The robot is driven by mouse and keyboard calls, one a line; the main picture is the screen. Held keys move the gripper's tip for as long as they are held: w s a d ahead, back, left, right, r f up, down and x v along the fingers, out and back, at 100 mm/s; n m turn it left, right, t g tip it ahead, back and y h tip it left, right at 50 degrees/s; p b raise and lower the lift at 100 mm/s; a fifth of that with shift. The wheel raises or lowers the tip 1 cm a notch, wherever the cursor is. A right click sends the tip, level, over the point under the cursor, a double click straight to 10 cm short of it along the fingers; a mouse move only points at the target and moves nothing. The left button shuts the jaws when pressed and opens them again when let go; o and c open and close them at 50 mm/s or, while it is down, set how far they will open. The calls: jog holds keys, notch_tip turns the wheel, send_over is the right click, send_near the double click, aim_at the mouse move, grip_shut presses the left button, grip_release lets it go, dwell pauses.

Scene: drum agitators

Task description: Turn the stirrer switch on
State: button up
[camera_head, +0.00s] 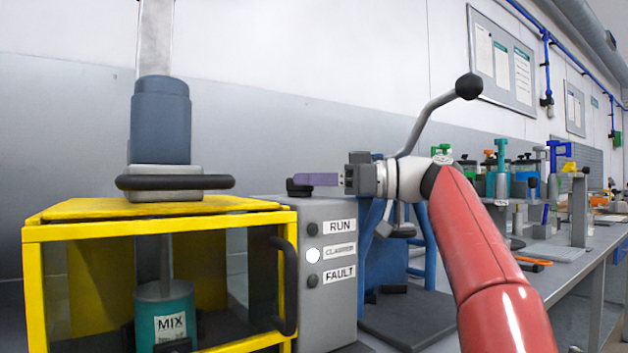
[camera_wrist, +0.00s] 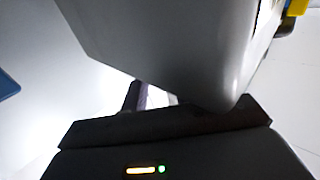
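The grey control box (camera_head: 328,260) stands right of the yellow-framed guard in the head view. A small black switch-like part (camera_head: 299,191) sits on its top; I take it for the stirrer switch, but its setting cannot be read. My gripper (camera_head: 308,180) reaches in from the right, level, with purple fingers at this black part. Whether they touch it cannot be told. In the wrist view, a grey body fills the upper middle and hides most of the fingers (camera_wrist: 140,97). The gap between them is not clear.
The yellow guard (camera_head: 160,216) encloses a teal vessel marked MIX (camera_head: 165,312). The box front has RUN (camera_head: 340,227) and FAULT (camera_head: 339,275) labels with dark lamps, and a bright white middle lamp (camera_head: 313,256). A blue stand (camera_head: 385,262) is behind my gripper. A cluttered bench (camera_head: 575,262) extends right.

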jog(key=shift+o, duration=0.3)
jog(key=shift+d, duration=0.1)
jog(key=s+d, duration=0.1)
jog(key=d, duration=0.6)
jog(key=shift+s+d, duration=0.2)
jog(key=shift+d, duration=0.05)
